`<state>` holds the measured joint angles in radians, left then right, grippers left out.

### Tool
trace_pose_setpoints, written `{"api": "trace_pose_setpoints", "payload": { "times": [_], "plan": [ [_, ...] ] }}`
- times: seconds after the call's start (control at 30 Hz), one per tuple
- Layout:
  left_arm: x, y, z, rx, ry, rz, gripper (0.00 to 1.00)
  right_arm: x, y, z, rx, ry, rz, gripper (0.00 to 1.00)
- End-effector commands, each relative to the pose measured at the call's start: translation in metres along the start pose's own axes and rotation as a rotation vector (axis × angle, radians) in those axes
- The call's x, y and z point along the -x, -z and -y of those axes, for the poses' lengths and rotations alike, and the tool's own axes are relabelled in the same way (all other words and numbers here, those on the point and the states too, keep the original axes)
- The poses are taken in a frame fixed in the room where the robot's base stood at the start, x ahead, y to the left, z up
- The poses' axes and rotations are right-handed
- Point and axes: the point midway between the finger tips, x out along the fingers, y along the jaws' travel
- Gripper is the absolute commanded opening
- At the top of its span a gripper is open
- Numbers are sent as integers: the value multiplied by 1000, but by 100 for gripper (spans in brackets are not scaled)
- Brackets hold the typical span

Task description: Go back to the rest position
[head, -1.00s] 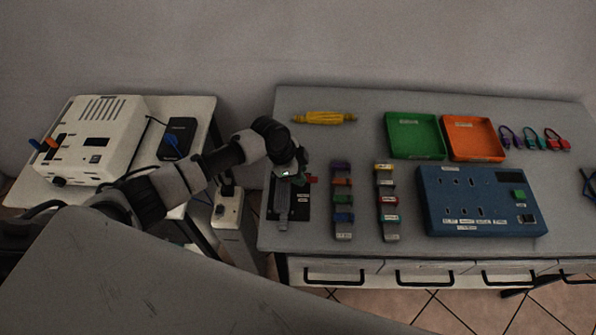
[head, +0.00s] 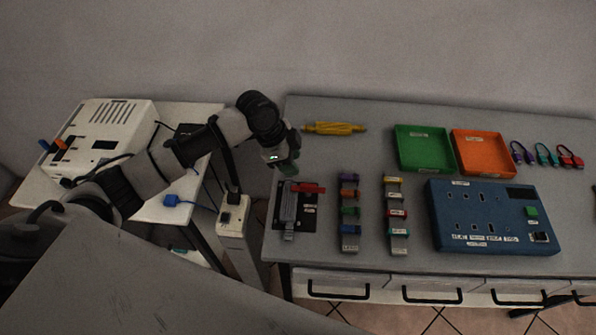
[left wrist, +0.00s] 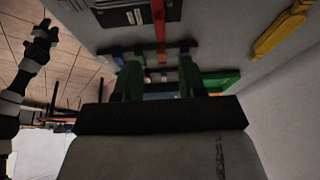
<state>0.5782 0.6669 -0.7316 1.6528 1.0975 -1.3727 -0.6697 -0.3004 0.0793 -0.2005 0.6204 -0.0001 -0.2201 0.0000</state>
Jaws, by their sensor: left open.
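My left gripper (head: 288,168) is raised above the left end of the grey workbench (head: 360,262), just behind a black plate fixture (head: 310,222) with a grey bar and a red lever (head: 309,188). In the left wrist view the gripper's two green fingers (left wrist: 157,80) stand apart with nothing between them. The black plate and red lever (left wrist: 158,22) show beyond them there. The left arm reaches in from the left over the side table. My right gripper does not show in the head view.
Two connector strips (head: 348,215) (head: 397,217), a blue panel box (head: 490,215), green (head: 424,150) and orange (head: 484,153) trays, coiled cables (head: 546,155) and a yellow cable bundle (head: 335,128) lie on the bench. A white device (head: 105,140) stands on the side table. A power strip post (head: 233,215) stands between the tables.

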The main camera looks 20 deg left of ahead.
Motion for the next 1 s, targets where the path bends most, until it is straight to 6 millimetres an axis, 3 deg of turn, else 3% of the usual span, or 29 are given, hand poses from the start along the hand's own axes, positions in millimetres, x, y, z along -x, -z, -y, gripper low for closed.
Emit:
{"api": "trace_pose_setpoints", "payload": {
  "times": [0.2, 0.7, 0.87, 1.0],
  "plan": [
    [10, 0, 0, 0, -1, 0, 40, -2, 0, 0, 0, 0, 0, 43],
    [7, 1, -5, 1, -3, -1, 40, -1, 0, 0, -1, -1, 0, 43],
    [-16, 9, -41, 30, -4, -10, 40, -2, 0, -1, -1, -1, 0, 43],
    [-37, 15, -94, 130, 26, -32, 40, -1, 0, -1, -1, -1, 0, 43]
  ]
}}
